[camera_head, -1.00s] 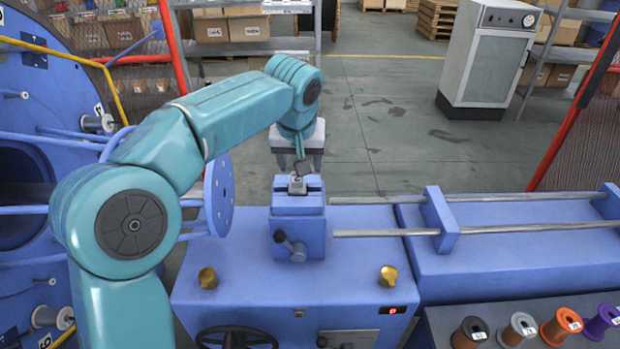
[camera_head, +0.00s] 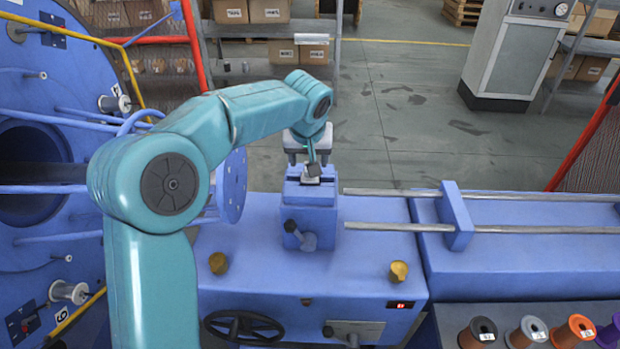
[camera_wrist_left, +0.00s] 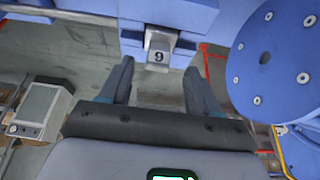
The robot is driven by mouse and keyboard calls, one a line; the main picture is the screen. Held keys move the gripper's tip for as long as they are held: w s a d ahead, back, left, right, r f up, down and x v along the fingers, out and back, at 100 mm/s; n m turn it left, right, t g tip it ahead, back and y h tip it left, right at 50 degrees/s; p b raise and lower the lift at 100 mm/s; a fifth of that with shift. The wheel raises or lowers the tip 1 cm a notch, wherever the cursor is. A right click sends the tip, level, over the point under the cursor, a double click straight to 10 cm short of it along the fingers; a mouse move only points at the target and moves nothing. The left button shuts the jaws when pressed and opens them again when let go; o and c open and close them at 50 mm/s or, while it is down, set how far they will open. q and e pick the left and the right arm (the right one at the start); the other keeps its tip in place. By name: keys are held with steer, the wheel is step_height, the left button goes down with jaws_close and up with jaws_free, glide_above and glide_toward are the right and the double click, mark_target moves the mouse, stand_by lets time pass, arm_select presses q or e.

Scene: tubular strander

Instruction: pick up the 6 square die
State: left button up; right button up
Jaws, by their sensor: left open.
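The square die is a small grey metal block whose mark reads as 9 in the left wrist view (camera_wrist_left: 159,50), which may be a 6 turned over. It sits at the top of the blue die holder (camera_head: 306,210), and in the head view it is small and partly covered (camera_head: 311,181). My left gripper (camera_head: 308,161) is open just behind and above the holder. In the left wrist view its fingertips (camera_wrist_left: 159,68) point at the die, one on each side, with no contact visible. My right gripper is out of view.
Wire spools (camera_head: 530,330) sit at lower right. Open floor lies behind the holder.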

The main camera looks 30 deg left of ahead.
mark_target(305, 180)
arm_select(q)
steer(key=x, duration=0.4)
steer(key=shift+w+f+p, duration=0.2)
steer(key=shift+w+p, duration=0.05)
steer(key=shift+p, duration=0.15)
steer(key=shift+s, duration=0.1)
jaws_close()
steer(key=shift+a, duration=0.1)
steer(key=shift+r, duration=0.15)
